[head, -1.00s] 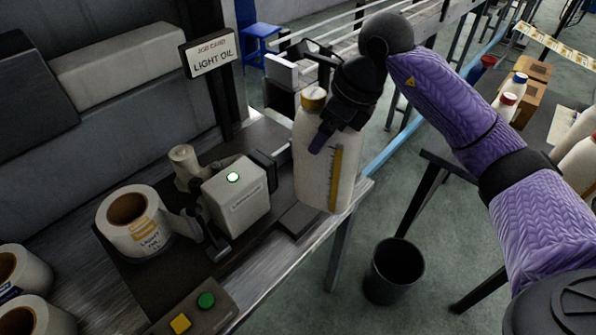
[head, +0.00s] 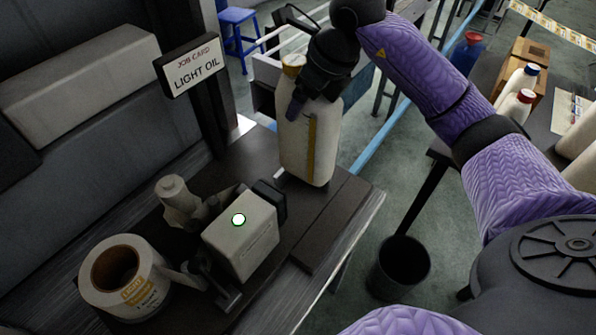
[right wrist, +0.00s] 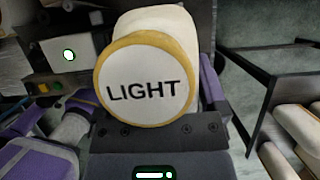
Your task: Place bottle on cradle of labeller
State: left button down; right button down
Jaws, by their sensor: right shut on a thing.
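The bottle (head: 308,150) is cream-coloured, with a yellow-rimmed cap and a yellow strip down its side. It stands nearly upright in the head view, beyond the labeller. My right gripper (head: 308,95) is shut on its upper part. In the right wrist view the cap (right wrist: 145,90) faces the camera and reads LIGHT. The labeller (head: 240,240) is a pale box with a lit green light and a black pad (head: 270,198). The bottle is apart from this pad. I cannot tell whether its base touches the dark plate below, nor clearly make out the cradle. My left gripper is not in view.
A label roll (head: 125,278) sits left of the labeller. A LIGHT OIL sign (head: 190,66) stands behind it. A black bin (head: 399,267) is on the floor at right. Another table at right holds small bottles (head: 516,103) and a cardboard box (head: 529,53).

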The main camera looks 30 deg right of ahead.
aim_at(335, 106)
jog(key=f, duration=0.2)
jog(key=f+b, duration=0.1)
jog(key=f, duration=0.2)
jog(key=shift+s, duration=0.2)
notch_tip(335, 106, down, 4)
jog(key=shift+f+b, duration=0.1)
jog(key=shift+b, duration=0.35)
grip_release()
jog(key=p+v, duration=0.2)
jog(key=v, duration=1)
